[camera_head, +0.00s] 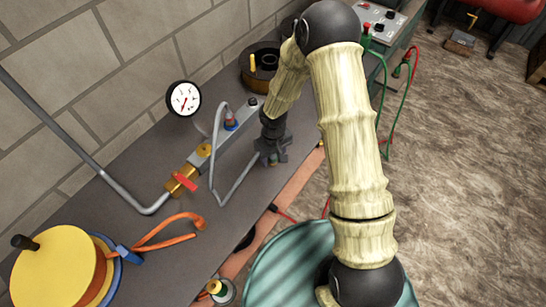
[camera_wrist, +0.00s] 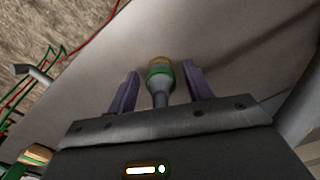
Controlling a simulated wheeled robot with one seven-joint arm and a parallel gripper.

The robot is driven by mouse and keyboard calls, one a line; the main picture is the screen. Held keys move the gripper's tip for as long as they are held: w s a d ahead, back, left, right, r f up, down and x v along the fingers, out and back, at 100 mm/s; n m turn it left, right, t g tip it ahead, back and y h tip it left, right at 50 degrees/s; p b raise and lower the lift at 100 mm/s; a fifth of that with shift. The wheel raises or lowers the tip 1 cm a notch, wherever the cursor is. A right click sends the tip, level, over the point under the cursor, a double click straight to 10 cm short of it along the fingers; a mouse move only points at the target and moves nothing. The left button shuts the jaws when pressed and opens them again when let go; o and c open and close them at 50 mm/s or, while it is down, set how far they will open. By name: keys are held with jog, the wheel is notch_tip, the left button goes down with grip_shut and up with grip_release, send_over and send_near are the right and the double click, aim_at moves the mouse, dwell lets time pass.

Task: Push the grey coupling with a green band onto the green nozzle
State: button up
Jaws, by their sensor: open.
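My gripper (camera_head: 271,157) points down over the grey bench, just right of a bent grey hose. In the wrist view its two purple jaws (camera_wrist: 160,68) stand apart. Between them is a small fitting with a green band (camera_wrist: 160,70), with an orange-tan ring and a grey stem. It looks like the grey coupling, and a gap shows on each side of it. In the head view my gripper hides this fitting. I cannot pick out the green nozzle with certainty.
A pressure gauge (camera_head: 184,98), a red-handled brass valve (camera_head: 183,180) and a grey manifold block (camera_head: 238,127) stand near the wall. A yellow reel (camera_head: 58,268) with orange hose is at left. A control box (camera_head: 385,20) with green and red cables is at the back.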

jog(key=shift+c, duration=0.2)
jog(key=c, duration=1)
jog(key=shift+o, duration=0.2)
jog(key=shift+w+r, duration=0.15)
jog(key=shift+r, duration=0.35)
notch_tip(320, 180, up, 9)
jog(key=shift+r, duration=0.1)
